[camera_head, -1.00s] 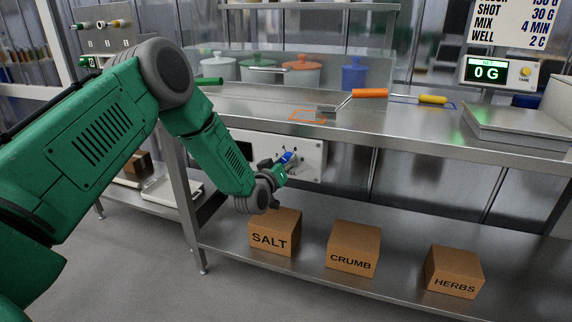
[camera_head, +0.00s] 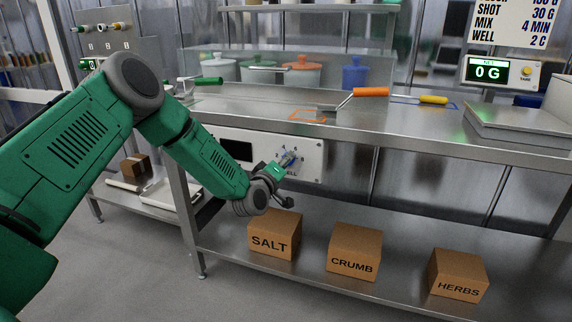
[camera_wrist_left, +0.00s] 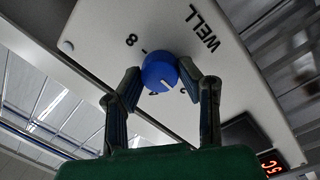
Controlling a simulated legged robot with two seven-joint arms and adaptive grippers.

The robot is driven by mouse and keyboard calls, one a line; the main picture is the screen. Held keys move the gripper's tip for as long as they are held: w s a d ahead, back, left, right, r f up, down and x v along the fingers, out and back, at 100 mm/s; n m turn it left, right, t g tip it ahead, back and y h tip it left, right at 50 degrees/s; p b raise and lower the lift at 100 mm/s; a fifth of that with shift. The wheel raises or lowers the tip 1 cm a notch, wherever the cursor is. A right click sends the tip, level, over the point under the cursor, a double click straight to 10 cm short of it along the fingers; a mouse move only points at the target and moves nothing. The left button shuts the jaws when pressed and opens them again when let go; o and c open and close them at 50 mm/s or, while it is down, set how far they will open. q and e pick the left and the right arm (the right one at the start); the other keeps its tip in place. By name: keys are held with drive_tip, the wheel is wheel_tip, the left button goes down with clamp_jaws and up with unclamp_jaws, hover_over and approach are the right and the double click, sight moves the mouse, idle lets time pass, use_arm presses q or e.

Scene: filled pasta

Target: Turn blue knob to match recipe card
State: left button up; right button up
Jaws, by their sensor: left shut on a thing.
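The blue knob (camera_wrist_left: 160,73) sits on a pale control panel (camera_head: 310,158) marked WELL, under the bench top. My left gripper (camera_wrist_left: 160,72) has one finger on each side of the knob and is shut on it. In the head view my left gripper (camera_head: 285,163) mostly covers the knob. A white line on the knob points to the lower right in the wrist view, away from the printed 8. Other dial marks are partly hidden. The recipe card (camera_head: 513,25) at the top right reads WELL 2 C. My right gripper is not in view.
A dark display (camera_head: 236,150) is on the panel, and its red digits (camera_wrist_left: 268,165) show in the wrist view. The bench edge (camera_head: 400,148) runs above. Boxes marked SALT (camera_head: 275,233), CRUMB (camera_head: 354,250) and HERBS (camera_head: 458,274) stand on the lower shelf.

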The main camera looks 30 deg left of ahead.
use_arm(q)
drive_tip(key=shift+s+f, duration=0.15)
drive_tip(key=shift+f, duration=0.3)
drive_tip(key=o, duration=1.1)
drive_tip(key=shift+o, duration=0.2)
drive_tip(key=shift+r, duration=0.25)
drive_tip(key=s+d, duration=0.1)
drive_tip(key=s, duration=1)
drive_tip(key=shift+s+d, duration=0.3)
drive_tip(key=shift+f, duration=0.2)
